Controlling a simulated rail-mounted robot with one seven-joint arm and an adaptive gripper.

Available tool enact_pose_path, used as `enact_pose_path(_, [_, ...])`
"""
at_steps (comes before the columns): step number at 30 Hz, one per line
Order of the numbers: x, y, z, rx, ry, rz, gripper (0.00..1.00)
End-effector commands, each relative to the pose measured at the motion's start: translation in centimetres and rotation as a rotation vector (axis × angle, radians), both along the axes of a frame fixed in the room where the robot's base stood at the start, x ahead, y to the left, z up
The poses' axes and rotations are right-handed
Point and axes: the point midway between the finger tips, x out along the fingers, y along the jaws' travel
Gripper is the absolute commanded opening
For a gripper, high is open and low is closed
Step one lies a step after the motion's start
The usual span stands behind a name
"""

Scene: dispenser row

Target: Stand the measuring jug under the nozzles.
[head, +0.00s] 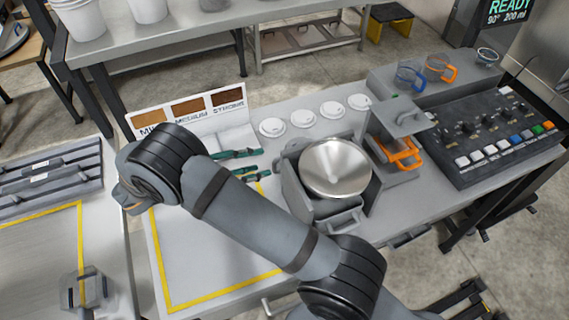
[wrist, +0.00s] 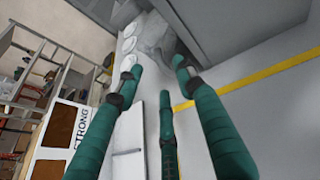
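I cannot tell for sure which vessel is the measuring jug. A clear vessel with a blue handle (head: 410,77) and a clear vessel with an orange handle (head: 440,69) stand on the grey ledge at the back right. A small clear vessel (head: 487,56) stands right of them. My gripper (head: 263,164) has green fingers, spread apart and empty, above the counter left of the grey machine; the fingers also show in the wrist view (wrist: 155,68). No nozzles can be clearly made out; the grey stand with an orange part (head: 400,152) is partly hidden by its top plate.
A grey machine with a round steel bowl (head: 336,167) stands mid-counter beside my arm. White lids (head: 303,118) lie in a row behind it. A sign with brown swatches (head: 188,108) stands at the back left. A button panel (head: 500,135) is at right. The yellow-outlined area (head: 190,270) looks clear.

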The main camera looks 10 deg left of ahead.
Motion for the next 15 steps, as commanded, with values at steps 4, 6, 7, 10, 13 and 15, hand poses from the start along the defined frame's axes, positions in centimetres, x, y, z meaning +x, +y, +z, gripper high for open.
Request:
enact_pose_path(4, [0.8, -0.8, -0.4, 0.0, 0.001, 0.004, 0.38])
enact_pose_path(6, [1.1, -1.1, -0.6, -0.001, 0.001, 0.003, 0.38])
enact_pose_path(7, [1.3, -1.4, -0.7, -0.001, 0.001, 0.002, 0.38])
enact_pose_path(10, [2.3, -2.3, -1.2, -0.003, 0.002, 0.002, 0.38])
enact_pose_path(13, [3.3, -3.2, -1.9, -0.001, 0.001, 0.003, 0.38])
enact_pose_path(15, [3.8, -3.8, -2.3, -0.001, 0.001, 0.003, 0.38])
